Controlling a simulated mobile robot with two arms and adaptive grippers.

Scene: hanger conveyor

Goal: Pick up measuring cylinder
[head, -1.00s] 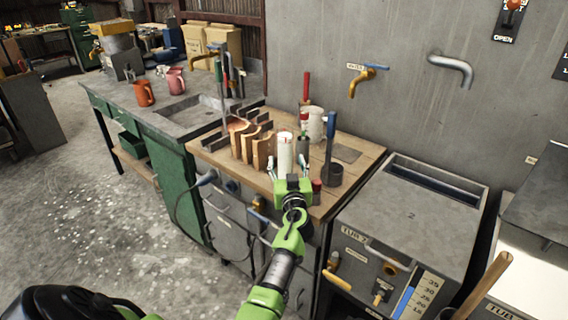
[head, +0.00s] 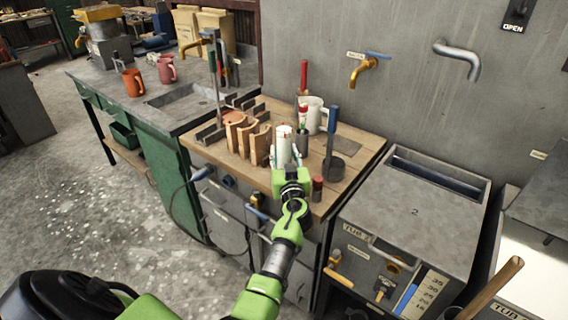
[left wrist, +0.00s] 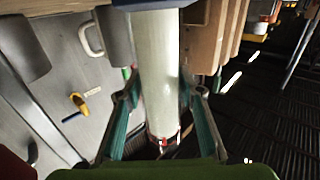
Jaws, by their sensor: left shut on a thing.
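The measuring cylinder is a pale, whitish upright tube (head: 284,147) near the front of the wooden-topped bench. My left gripper (head: 287,160) is shut on it, with a finger on each side. In the left wrist view the cylinder (left wrist: 156,70) runs between the two teal fingers of the left gripper (left wrist: 160,100), with small red marks near its lower end in the picture. The cylinder's base is hidden in the head view behind the gripper. I cannot tell whether it still touches the bench top. My right gripper is not in view.
Curved wooden blocks (head: 260,146) stand close left of the cylinder. A white mug (head: 314,113), a red-topped bottle (head: 302,128) and a blue-handled tool in a dark round base (head: 333,168) stand behind and right. A small dark-red item (head: 317,188) is near the front edge.

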